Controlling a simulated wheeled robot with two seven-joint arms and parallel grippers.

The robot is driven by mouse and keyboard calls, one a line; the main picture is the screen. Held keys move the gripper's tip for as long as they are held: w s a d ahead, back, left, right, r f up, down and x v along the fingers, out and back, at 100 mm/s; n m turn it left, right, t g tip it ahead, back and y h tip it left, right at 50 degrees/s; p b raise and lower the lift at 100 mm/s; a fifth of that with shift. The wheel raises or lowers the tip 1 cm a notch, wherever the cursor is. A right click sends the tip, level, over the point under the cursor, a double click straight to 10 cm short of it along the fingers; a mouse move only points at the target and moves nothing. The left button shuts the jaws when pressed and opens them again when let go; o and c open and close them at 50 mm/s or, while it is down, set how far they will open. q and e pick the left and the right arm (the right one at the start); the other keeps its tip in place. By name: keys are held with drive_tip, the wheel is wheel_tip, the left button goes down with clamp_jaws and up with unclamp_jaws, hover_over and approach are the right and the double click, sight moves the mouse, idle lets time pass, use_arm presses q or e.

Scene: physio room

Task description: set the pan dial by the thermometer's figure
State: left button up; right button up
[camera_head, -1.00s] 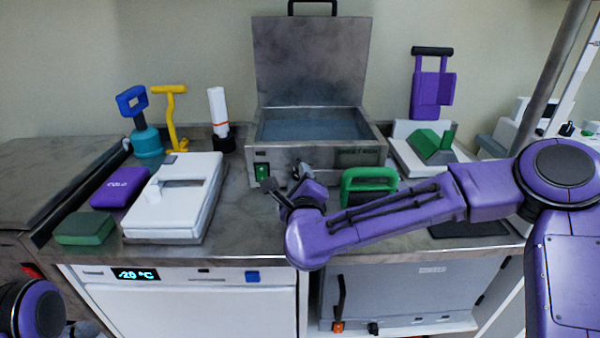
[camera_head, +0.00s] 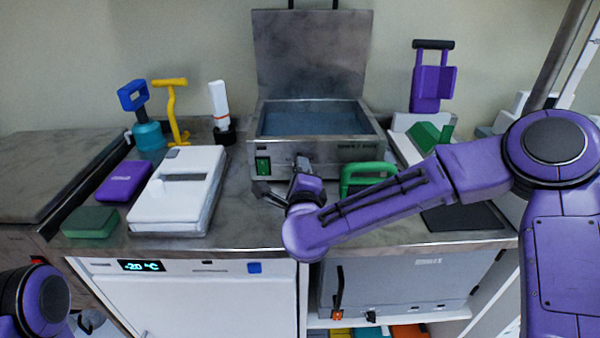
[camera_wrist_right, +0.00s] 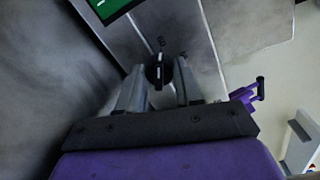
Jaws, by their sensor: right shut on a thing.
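The metal pan (camera_head: 355,153) stands at the back of the counter, lid raised, with bluish water or lining inside. Its front has a green switch (camera_head: 263,166) and a dark dial (camera_wrist_right: 158,72) with a light mark; the dial's setting is not readable. My right gripper (camera_wrist_right: 160,80) is at the pan's front, its two fingers closed on either side of the dial. In the head view the dial is mostly hidden by this gripper (camera_head: 300,170). A white stick with an orange band (camera_head: 219,103), possibly the thermometer, stands in a black base; no figure is legible on it. My left gripper is out of view.
The freezer display (camera_head: 141,266) below the counter reads -20 °C. A white flat device (camera_head: 180,195), a purple block (camera_head: 124,181) and a green block (camera_head: 90,222) lie at left. A green handle (camera_head: 362,175) stands close behind my right forearm.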

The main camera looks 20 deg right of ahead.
drive_tip(key=o, duration=1)
drive_tip(key=shift+o, duration=0.2)
drive_tip(key=b+v, duration=0.1)
drive_tip(key=v, duration=0.9)
drive_tip(key=shift+s+a, duration=0.15)
drive_tip(key=shift+s, duration=0.15)
